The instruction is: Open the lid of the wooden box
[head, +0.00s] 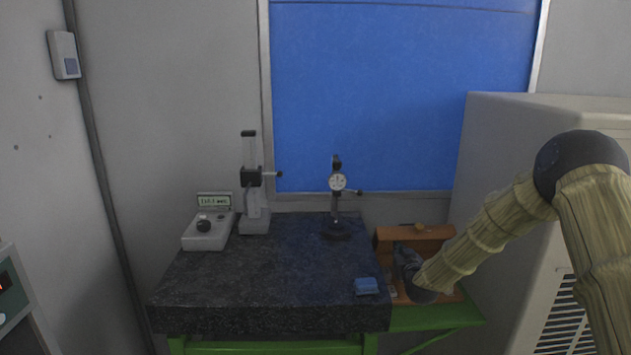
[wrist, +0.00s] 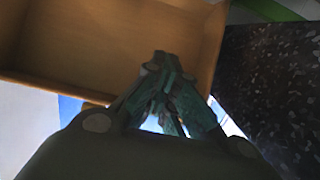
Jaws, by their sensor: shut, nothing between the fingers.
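The wooden box (head: 447,298) is orange-brown and sits right of the dark stone slab, partly hidden behind my gripper and forearm. A wooden panel with a small knob on its top edge (head: 384,238) stands at its back and looks like the raised lid. In the wrist view a hollow wooden part with a raised rim (wrist: 95,45) fills the upper left; I cannot tell whether it is the lid's inside or the box's. My gripper (head: 401,255) is at the box, in front of the panel. In the wrist view its fingers (wrist: 162,75) are shut and empty, overlapping the wooden rim. Contact is unclear.
The speckled stone slab (head: 270,275) lies left of the box. It carries a blue block (head: 366,286), a dial gauge stand (head: 338,183), a taller stand (head: 255,215) and a grey display unit (head: 205,232). A pale cabinet (head: 500,180) stands close on the right.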

